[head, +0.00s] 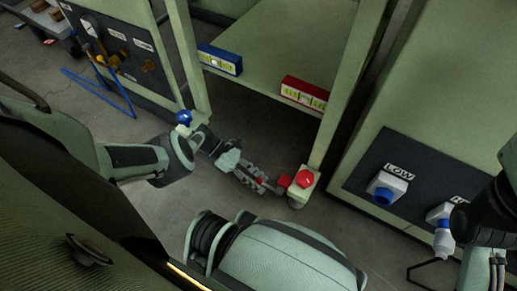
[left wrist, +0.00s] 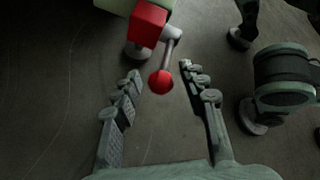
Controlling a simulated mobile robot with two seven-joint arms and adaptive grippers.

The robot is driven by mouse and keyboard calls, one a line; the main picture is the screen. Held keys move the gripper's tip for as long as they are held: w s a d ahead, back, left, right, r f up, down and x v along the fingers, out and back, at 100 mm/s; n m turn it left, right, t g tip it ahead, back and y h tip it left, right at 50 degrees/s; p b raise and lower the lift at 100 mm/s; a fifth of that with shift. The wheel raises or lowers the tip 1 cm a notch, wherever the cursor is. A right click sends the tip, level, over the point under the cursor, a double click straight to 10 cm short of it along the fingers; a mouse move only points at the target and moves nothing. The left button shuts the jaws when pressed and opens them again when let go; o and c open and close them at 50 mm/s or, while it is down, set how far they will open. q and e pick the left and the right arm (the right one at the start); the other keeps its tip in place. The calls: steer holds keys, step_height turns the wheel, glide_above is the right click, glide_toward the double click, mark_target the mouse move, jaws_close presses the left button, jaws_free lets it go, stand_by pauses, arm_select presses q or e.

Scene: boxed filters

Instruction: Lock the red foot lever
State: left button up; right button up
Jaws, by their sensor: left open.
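The red foot lever (left wrist: 169,55) is a short grey rod with a red ball end (left wrist: 160,82), joined to a red block (left wrist: 148,24) at a table foot. My left gripper (head: 268,186) is low over the floor, reaching toward this foot. In the left wrist view the gripper (left wrist: 161,72) is open, with the ball between its fingertips and gaps visible on both sides. My right gripper is out of view.
Another foot with a blue knob (head: 184,117) stands left of my left gripper.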

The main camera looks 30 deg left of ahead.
arm_select(q)
steer(key=v, duration=1.2)
steer(key=shift+d, duration=0.1)
